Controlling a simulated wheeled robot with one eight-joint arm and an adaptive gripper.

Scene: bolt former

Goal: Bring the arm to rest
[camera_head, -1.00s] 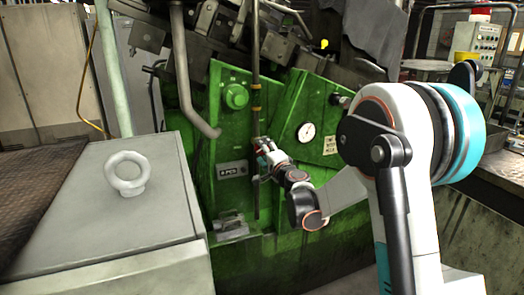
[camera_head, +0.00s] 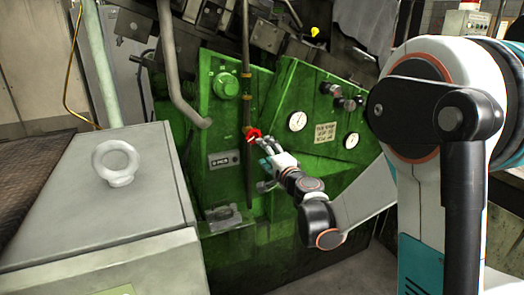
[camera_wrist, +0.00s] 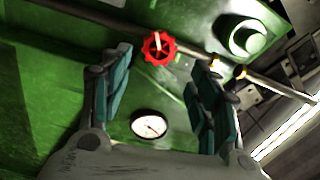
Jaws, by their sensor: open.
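My gripper (camera_head: 266,150) is in front of the green machine (camera_head: 225,130), close to a red handwheel (camera_head: 253,134) on a vertical pipe (camera_head: 246,90). In the wrist view my gripper (camera_wrist: 158,95) is open, its two teal-padded fingers wide apart. The red handwheel (camera_wrist: 158,48) shows beyond the fingertips, between them and apart from them. Nothing is between the fingers. My arm reaches out from the right side of the head view, bent at the elbow.
Gauges (camera_head: 297,121) and a round green knob (camera_head: 226,85) sit on the machine face. A grey cabinet with a ring bolt (camera_head: 116,163) stands at the left. A grey pipe (camera_head: 178,75) runs down near the machine's left edge.

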